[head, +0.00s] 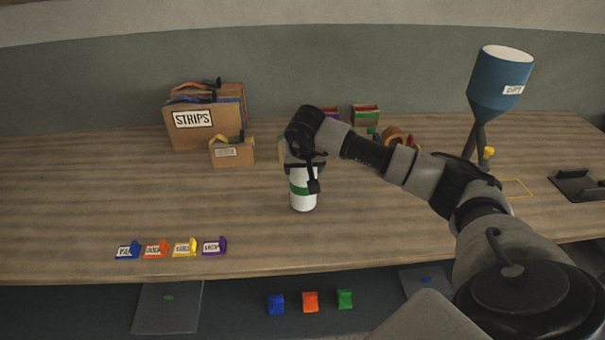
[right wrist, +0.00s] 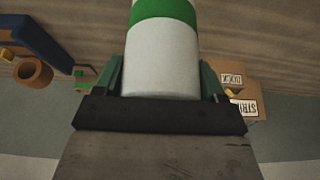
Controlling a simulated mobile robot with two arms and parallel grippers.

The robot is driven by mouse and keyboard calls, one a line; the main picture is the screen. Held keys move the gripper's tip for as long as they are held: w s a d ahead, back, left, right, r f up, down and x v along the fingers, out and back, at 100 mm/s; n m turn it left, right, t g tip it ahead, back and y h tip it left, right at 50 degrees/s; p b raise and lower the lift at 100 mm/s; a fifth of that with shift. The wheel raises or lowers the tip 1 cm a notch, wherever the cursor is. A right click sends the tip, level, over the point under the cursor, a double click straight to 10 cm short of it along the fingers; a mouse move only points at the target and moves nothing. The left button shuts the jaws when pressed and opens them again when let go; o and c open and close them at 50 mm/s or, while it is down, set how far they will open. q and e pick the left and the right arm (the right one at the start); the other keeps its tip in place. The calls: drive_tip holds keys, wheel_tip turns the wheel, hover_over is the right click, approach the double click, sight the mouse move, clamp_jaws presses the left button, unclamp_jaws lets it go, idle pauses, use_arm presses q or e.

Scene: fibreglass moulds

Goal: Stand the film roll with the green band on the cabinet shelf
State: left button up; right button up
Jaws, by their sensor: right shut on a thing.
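The film roll with the green band (head: 302,197) is white and stands upright, at or just above the bench top; I cannot tell if it touches. My right gripper (head: 306,170) comes down from above and is shut on its upper part. In the right wrist view the roll (right wrist: 163,60) sits between the two fingers of the right gripper (right wrist: 162,85), its green band further out from the palm. The cabinet shelf is not clearly in view. My left gripper is not in view.
A cardboard box marked STRIPS (head: 205,117) and a smaller box (head: 232,151) stand back left. A blue hopper (head: 498,85) stands back right. Several coloured labelled clips (head: 185,247) line the front edge. Small coloured blocks (head: 310,301) lie below the bench (head: 90,200). The bench's left middle is clear.

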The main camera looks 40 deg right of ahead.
wheel_tip(320, 180, down, 4)
drive_tip(key=shift+r+p, duration=0.25)
drive_tip(key=shift+p, duration=0.45)
drive_tip(key=shift+w+f, duration=0.1)
drive_tip(key=shift+f, duration=0.05)
drive_tip(key=shift+f+b, duration=0.25)
drive_tip(key=shift+b, duration=0.05)
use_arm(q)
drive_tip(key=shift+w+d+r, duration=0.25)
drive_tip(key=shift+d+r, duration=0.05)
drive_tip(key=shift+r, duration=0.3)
use_arm(e)
drive_tip(key=o, duration=1.5)
drive_tip(key=shift+o, duration=0.2)
